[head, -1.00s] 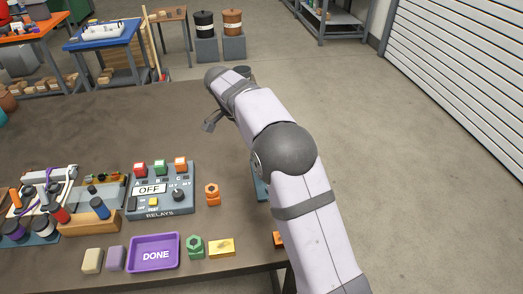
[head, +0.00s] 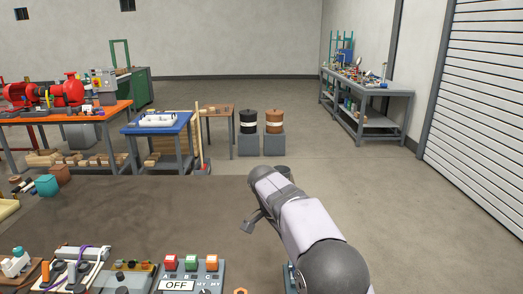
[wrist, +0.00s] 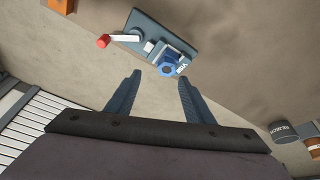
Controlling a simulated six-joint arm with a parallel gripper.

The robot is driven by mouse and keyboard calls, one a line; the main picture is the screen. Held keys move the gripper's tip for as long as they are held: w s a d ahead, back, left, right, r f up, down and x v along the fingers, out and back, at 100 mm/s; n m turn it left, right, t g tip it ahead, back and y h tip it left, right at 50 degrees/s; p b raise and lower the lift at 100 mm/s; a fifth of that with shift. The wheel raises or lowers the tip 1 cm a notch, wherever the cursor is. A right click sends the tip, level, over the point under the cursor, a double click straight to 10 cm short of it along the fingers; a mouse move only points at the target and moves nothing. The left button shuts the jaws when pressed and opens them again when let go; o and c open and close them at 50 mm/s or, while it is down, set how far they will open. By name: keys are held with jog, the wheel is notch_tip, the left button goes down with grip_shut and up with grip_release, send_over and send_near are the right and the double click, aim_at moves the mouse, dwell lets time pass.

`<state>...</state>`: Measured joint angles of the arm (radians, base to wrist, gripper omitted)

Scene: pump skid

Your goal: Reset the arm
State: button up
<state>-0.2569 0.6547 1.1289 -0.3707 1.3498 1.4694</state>
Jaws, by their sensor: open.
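My arm rises from the lower right of the head view, bent at its dark joint, and reaches out over the right part of the brown table (head: 150,215). My gripper (head: 250,223) is at its far end, only partly seen there. In the wrist view my gripper (wrist: 160,80) shows two blue-grey fingers spread apart, with nothing between them. Beyond the fingertips is a blue-grey fixture (wrist: 140,32) with a red-tipped lever (wrist: 118,39) and a blue ring-shaped part (wrist: 167,69). The fingers look apart from it.
The relay panel (head: 190,277), reading OFF, is cut by the head view's lower edge. Tools and racks crowd the lower left. Behind stand a blue table (head: 158,129), two drums on grey blocks and a grey bench (head: 365,90). The table's middle is clear.

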jog(key=s+d+f+n+y+p, duration=0.1)
jog(key=s+n, duration=0.3)
jog(key=s, duration=0.6)
jog(key=s+d+f+n+y+p, duration=0.1)
jog(key=s+d+n+p, duration=0.1)
jog(key=s, duration=0.8)
jog(key=s+d+f+n+g+y+p, duration=0.1)
jog(key=s+f+n+y+p, duration=0.1)
jog(key=s+n, duration=0.5)
jog(key=s+p, duration=0.1)
jog(key=s, duration=0.2)
jog(key=shift+s+d, duration=0.2)
jog(key=shift+d, duration=0.1)
